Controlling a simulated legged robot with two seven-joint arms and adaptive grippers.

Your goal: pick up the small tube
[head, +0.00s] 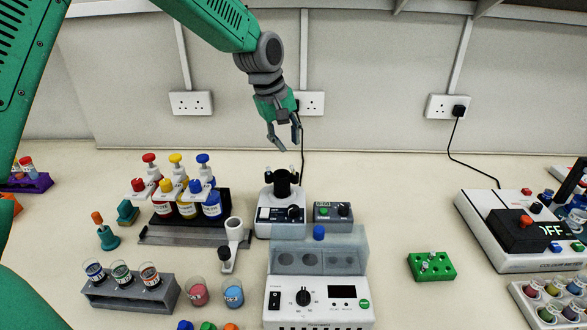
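My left gripper (284,143) hangs from the green arm at the upper middle, fingers pointing down and spread apart, with nothing between them. It appears above the black-topped mixer (281,215), near the back wall. A small green rack (446,270) lies on the bench right of centre, with small pale tube-like pieces (426,266) on it. They are too small to tell which is the small tube, or whether they stand or lie. The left gripper is far up and left of this rack. My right gripper is not in view.
Dye bottles (187,208) with coloured tops stand left of the mixer. A grey rack of beakers (155,296) is at front left. A white control unit (318,303) is at front centre, and a meter (523,232) is at right. Bare bench surrounds the green rack.

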